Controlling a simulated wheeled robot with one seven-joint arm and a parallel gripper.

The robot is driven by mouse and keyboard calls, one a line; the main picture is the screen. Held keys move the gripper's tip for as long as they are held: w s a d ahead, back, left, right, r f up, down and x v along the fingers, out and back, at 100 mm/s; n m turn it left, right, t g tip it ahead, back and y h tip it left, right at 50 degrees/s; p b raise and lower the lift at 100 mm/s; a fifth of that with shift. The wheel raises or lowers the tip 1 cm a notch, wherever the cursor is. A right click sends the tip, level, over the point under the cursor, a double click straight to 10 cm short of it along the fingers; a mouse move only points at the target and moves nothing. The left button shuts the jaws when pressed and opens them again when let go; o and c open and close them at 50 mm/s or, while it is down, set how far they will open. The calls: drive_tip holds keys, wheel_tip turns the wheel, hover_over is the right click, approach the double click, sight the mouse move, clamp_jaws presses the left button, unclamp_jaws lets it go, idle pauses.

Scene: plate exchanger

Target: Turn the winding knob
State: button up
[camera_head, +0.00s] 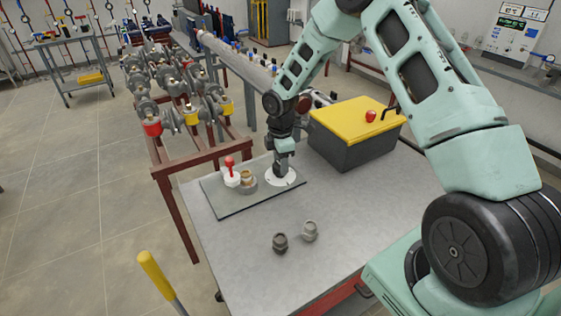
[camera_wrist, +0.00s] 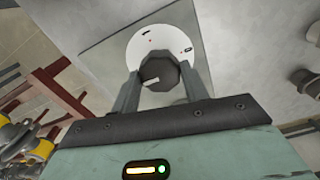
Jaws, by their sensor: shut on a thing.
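The winding knob (camera_wrist: 160,74) is a dark, many-sided knob with a pale mark on its lower left edge. It sits over a white round dial (camera_wrist: 186,42) with small black and red marks. The dial also shows in the head view (camera_head: 293,180) on a grey plate (camera_head: 228,210) on the table. My gripper (camera_wrist: 160,88) points down at the knob, with one finger on each side, shut on it. In the head view my gripper (camera_head: 283,168) covers the knob.
A red-handled valve (camera_head: 230,172) and a brass fitting (camera_head: 247,180) stand close left of my gripper. Two loose fittings (camera_head: 280,242) (camera_head: 310,231) stand nearer on the table. A grey box with a yellow lid (camera_head: 350,117) stands behind right. The table front is mostly clear.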

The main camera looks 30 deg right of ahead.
drive_tip(key=o, duration=1)
wheel_tip(320, 180, up, 18)
drive_tip(key=shift+f+b, duration=0.25)
drive_tip(key=shift+b, duration=1)
drive_tip(key=s+a+r+m, duration=0.2)
drive_tip(key=s+a+m, duration=0.1)
drive_tip(key=s+a, duration=1.3)
drive_tip(key=s+a+m, duration=0.1)
drive_tip(key=s, duration=0.5)
drive_tip(key=s+a+m, duration=0.2)
drive_tip(key=s, duration=0.4)
drive_tip(key=s+a+m, duration=0.2)
drive_tip(key=s, duration=0.4)
drive_tip(key=shift+s+a+f+y, duration=0.1)
drive_tip(key=shift+s+f+y, duration=0.2)
drive_tip(key=shift+s+f, duration=0.1)
